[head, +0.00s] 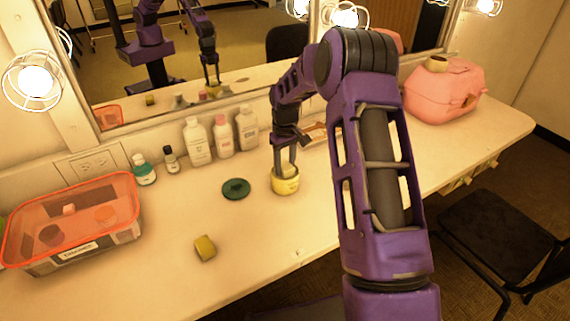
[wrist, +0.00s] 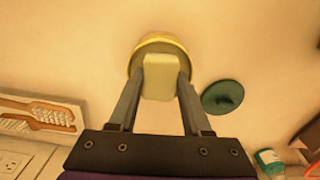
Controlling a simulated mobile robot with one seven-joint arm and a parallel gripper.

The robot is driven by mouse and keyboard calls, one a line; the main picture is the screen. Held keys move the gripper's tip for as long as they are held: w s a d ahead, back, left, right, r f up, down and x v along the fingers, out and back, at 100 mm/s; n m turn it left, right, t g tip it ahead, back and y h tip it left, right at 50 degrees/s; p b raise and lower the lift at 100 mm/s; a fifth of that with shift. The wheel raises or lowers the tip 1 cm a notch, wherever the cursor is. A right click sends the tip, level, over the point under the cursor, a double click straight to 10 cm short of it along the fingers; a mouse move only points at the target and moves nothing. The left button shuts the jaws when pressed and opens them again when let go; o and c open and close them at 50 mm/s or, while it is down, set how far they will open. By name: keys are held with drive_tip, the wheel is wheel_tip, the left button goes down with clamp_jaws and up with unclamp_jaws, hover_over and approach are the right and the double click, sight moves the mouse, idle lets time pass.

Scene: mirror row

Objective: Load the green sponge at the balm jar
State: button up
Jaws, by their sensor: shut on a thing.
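The balm jar (head: 285,184) is a round yellow jar standing open on the counter. My gripper (head: 287,160) points down over it and is shut on a pale, faintly greenish sponge (wrist: 159,76). In the wrist view, the sponge sits between both fingertips (wrist: 160,82) and covers much of the jar's mouth, with the jar's yellow rim (wrist: 160,40) showing around its far side. The sponge's lower end is at the jar's opening; how deep it reaches is hidden. A second, olive-yellow sponge (head: 205,247) lies on the counter, front left of the jar.
A dark green lid (head: 236,188) lies left of the jar. White bottles (head: 197,142) stand behind. An orange-rimmed clear bin (head: 115,237) is at left and a pink case (head: 443,92) at right. A hairbrush (wrist: 40,113) lies near the jar. The front counter is mostly clear.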

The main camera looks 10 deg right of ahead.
sight(285, 164)
drive_tip(key=shift+r+p, duration=0.9)
drive_tip(key=shift+r, duration=2.5)
